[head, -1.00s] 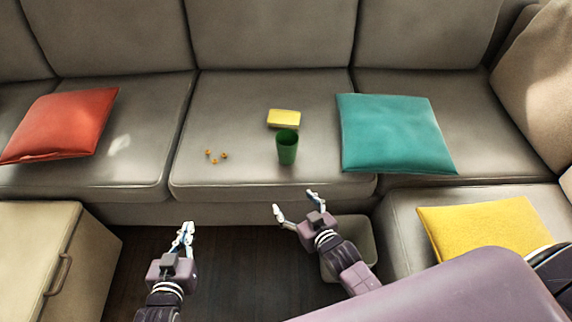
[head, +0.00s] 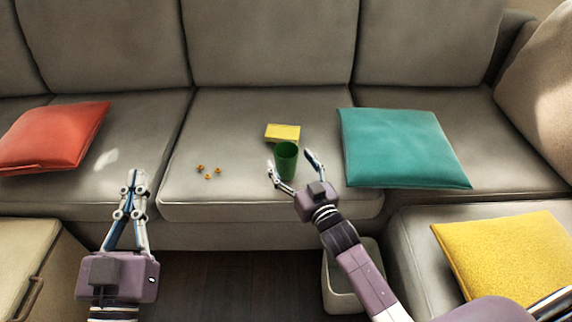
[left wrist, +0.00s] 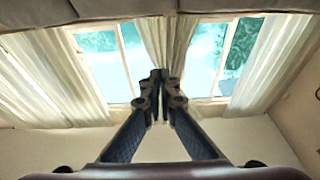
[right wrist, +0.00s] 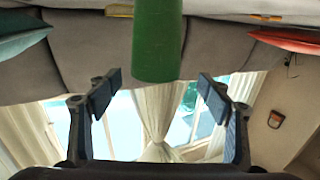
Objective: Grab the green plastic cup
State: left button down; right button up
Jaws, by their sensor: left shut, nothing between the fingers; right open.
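The green plastic cup (head: 286,160) stands upright on the middle seat cushion of the sofa. My right gripper (head: 291,171) is open, with one finger on each side of the cup in the head view. In the right wrist view the green cup (right wrist: 158,45) shows beyond and between the spread fingertips (right wrist: 158,90); I see no contact. My left gripper (head: 133,190) is shut and empty in front of the left part of the sofa. Its closed fingers also show in the left wrist view (left wrist: 160,85).
A yellow sponge-like block (head: 283,132) lies just behind the cup. A teal pillow (head: 402,148) is at right, a red pillow (head: 52,137) at left, a yellow pillow (head: 505,255) at lower right. A bin (head: 345,290) stands on the floor.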

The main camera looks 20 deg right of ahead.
aim_at(281, 143)
jog(key=w+b, duration=0.2)
jog(key=w, duration=0.2)
jog(key=shift+w+f, duration=0.1)
jog(key=shift+w, duration=0.4)
pick_arm(q)
jog(key=s+r+t+h, duration=0.2)
jog(key=s+r+t, duration=0.3)
jog(key=r, duration=0.4)
jog(key=shift+s+a+t, duration=0.15)
jog(key=shift+s+t, duration=0.15)
jog(key=shift+s, duration=0.05)
jog(key=shift+r, duration=0.1)
pick_arm(e)
jog(key=shift+c, duration=0.5)
jog(key=c, duration=1.1)
